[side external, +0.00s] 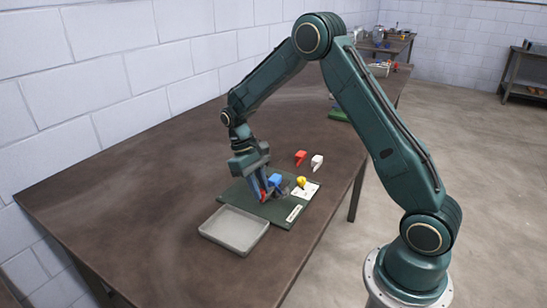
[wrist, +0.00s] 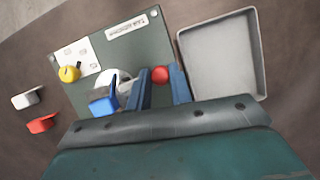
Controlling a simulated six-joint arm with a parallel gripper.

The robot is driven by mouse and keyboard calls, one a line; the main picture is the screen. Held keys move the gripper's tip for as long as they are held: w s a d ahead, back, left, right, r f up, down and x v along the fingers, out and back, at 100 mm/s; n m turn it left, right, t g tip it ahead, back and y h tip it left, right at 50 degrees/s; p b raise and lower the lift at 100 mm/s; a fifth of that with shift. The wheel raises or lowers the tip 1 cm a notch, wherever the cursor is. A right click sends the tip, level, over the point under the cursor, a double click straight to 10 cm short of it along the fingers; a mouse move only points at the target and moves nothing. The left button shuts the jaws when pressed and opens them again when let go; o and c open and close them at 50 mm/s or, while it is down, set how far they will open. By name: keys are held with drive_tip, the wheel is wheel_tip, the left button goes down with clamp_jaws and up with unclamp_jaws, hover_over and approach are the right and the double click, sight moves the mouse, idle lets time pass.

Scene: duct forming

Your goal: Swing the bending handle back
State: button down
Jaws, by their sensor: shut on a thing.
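My gripper (side external: 262,187) is low over a dark green board (side external: 237,188), near its left side in the side view. Its two blue fingers (wrist: 161,80) stand on either side of a round red knob (wrist: 161,75), which I take to be the top of the bending handle. The fingers are shut on it. The knob shows as a small red patch (side external: 263,197) between the fingers in the side view. A blue part (wrist: 103,105) sits beside a round whitish-grey piece (wrist: 117,80) on the board. The handle's arm below the knob is hidden.
An empty grey tray (side external: 228,238) lies beside the board. A yellow piece (wrist: 69,73) sits on a white card (wrist: 88,58) on the board. A red piece (side external: 301,157) and a white piece (side external: 317,161) lie on the table off the board. The table's left part is clear.

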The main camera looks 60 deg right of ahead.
drive_tip(key=w+m+y, duration=0.1)
drive_tip(key=w+m, duration=0.2)
drive_tip(key=shift+d+m, duration=0.15)
drive_tip(key=shift+m, duration=0.15)
drive_tip(key=w+m, duration=0.1)
drive_tip(key=w+d+m+t+y, duration=0.1)
drive_tip(key=m, duration=0.1)
drive_tip(key=shift+w, duration=0.4)
drive_tip(key=w+d+m, duration=0.1)
drive_tip(key=m, duration=0.1)
drive_tip(key=w+d+m+t+y, duration=0.1)
drive_tip(key=shift+w+m, duration=0.15)
drive_tip(key=shift+m, duration=0.25)
drive_tip(key=shift+w+d+m+t+y, duration=0.15)
drive_tip(key=shift+w+d+m+t, duration=0.35)
drive_tip(key=shift+m, duration=0.4)
drive_tip(key=shift+w+d+m+t+y, duration=0.15)
drive_tip(key=shift+w+d+m+t, duration=0.2)
drive_tip(key=shift+d+m, duration=0.4)
drive_tip(key=c, duration=1.3)
unclamp_jaws()
drive_tip(key=shift+a, duration=0.1)
drive_tip(key=shift+o, duration=0.2)
drive_tip(key=shift+r, duration=0.1)
